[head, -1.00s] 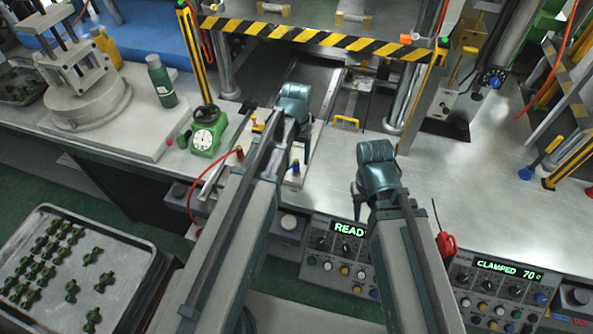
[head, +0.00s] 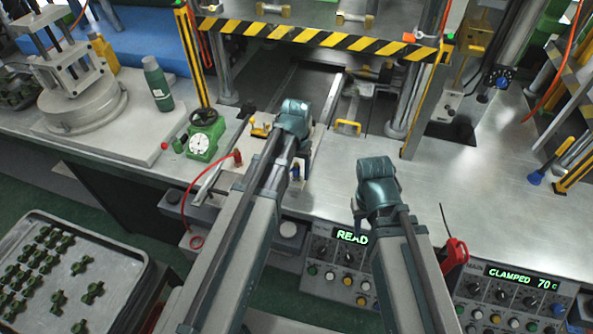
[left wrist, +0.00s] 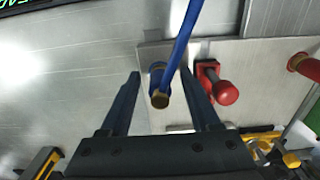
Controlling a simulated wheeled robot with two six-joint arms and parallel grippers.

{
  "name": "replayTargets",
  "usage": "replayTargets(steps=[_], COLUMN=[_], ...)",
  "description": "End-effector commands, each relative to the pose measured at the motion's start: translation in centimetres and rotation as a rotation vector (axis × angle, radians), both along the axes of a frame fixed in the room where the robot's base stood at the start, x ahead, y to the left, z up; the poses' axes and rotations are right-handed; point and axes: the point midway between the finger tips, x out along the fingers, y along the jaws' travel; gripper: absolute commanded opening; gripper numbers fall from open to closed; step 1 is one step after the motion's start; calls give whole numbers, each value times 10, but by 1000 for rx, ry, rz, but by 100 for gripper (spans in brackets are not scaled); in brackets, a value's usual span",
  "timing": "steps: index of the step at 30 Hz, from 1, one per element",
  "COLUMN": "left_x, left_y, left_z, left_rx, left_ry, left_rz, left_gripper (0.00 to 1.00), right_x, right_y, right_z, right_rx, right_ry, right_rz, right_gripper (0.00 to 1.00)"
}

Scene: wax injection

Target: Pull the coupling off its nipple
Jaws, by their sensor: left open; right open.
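In the left wrist view, a blue coupling with a brass end (left wrist: 160,97) and a blue hose (left wrist: 180,45) shows between the two fingers of my left gripper (left wrist: 161,73). The fingers are open, one on each side, with gaps visible. A red fitting (left wrist: 226,93) stands just right of the right finger. In the head view, my left gripper (head: 298,150) is over the pale plate on the bench and partly hides the blue coupling (head: 295,171). A red coupling with a red hose (head: 238,156) lies to its left. My right gripper (head: 360,212) is open and empty above the control panel's edge.
A green dial gauge (head: 202,142) stands left of the plate. A yellow handle (head: 347,126) is behind, under a striped press beam (head: 320,40). A tray of green parts (head: 110,255) is at lower left.

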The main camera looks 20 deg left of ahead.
Motion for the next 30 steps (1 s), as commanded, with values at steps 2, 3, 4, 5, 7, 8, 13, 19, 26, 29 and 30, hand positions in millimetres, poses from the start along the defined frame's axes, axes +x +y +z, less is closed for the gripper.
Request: replayTargets(steps=[2,3,4,5,7,8,13,19,26,29,30], left_x=[0,0,0,0,0,0,0,0,0,0,0], left_y=[0,0,0,0,0,0,0,0,0,0,0], left_z=[0,0,0,0,0,0,0,0,0,0,0], left_rx=[0,0,0,0,0,0,0,0,0,0,0], left_ry=[0,0,0,0,0,0,0,0,0,0,0], left_rz=[0,0,0,0,0,0,0,0,0,0,0], left_gripper=[63,63,63,63,63,63,58,22,0,0,0], right_x=[0,0,0,0,0,0,0,0,0,0,0], right_y=[0,0,0,0,0,0,0,0,0,0,0], right_z=[0,0,0,0,0,0,0,0,0,0,0], right_rx=[0,0,0,0,0,0,0,0,0,0,0], right_ry=[0,0,0,0,0,0,0,0,0,0,0], right_rz=[0,0,0,0,0,0,0,0,0,0,0], right_gripper=[41,41,41,41,41,41,41,41,41,41,41])
